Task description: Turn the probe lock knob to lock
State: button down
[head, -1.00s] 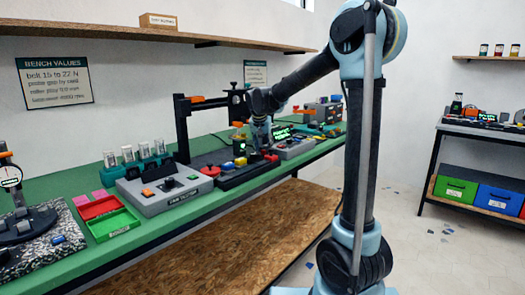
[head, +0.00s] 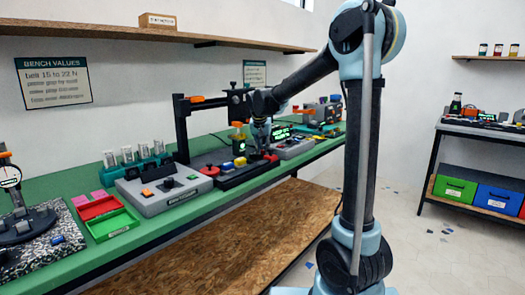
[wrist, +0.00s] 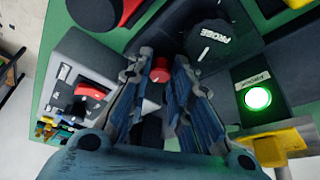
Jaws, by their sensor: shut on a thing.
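My gripper (wrist: 163,66) points down at the panel in the wrist view, its two fingers on either side of a small red knob (wrist: 160,70). The fingers are shut on it; their exact contact is hard to see. A black round knob (wrist: 208,35) marked PROBE, with a white line, is just right of the fingertips. A lit green lamp (wrist: 257,98) with a PROBE label is farther right. In the head view my gripper (head: 262,146) is at the right end of the black and red fixture (head: 232,179), where the knobs are too small to tell apart.
A grey unit (wrist: 85,95) with a red switch lies left of my gripper in the wrist view, and a yellow part (wrist: 275,143) lies at lower right. A black post (head: 181,130) stands left of my arm. The green bench (head: 120,255) has clear space along its front.

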jog(key=n, duration=0.2)
jog(key=n+y, duration=0.1)
jog(key=n, duration=0.1)
jog(key=shift+d+n+y, duration=0.2)
jog(key=shift+n+y, duration=0.1)
jog(key=n, duration=0.2)
jog(key=n+y, duration=0.1)
jog(key=n, duration=0.1)
jog(key=shift+w+d+g+y, duration=0.2)
jog(key=shift+g+y, duration=0.1)
jog(key=shift+g, duration=0.1)
jog(key=n+g+y, duration=0.1)
jog(key=n, duration=0.4)
jog(key=shift+w+d, duration=0.1)
jog(key=shift+d, duration=0.05)
jog(key=shift+w+n+g+y, duration=0.15)
jog(key=shift+n+g, duration=0.25)
jog(key=shift+n, duration=0.55)
jog(key=shift+n+g+y, duration=0.15)
jog(key=shift+n+g, duration=0.25)
jog(key=shift+n, duration=0.55)
jog(key=c, duration=1.6)
grip_release()
jog(key=shift+w, duration=0.1)
jog(key=shift+o, duration=0.8)
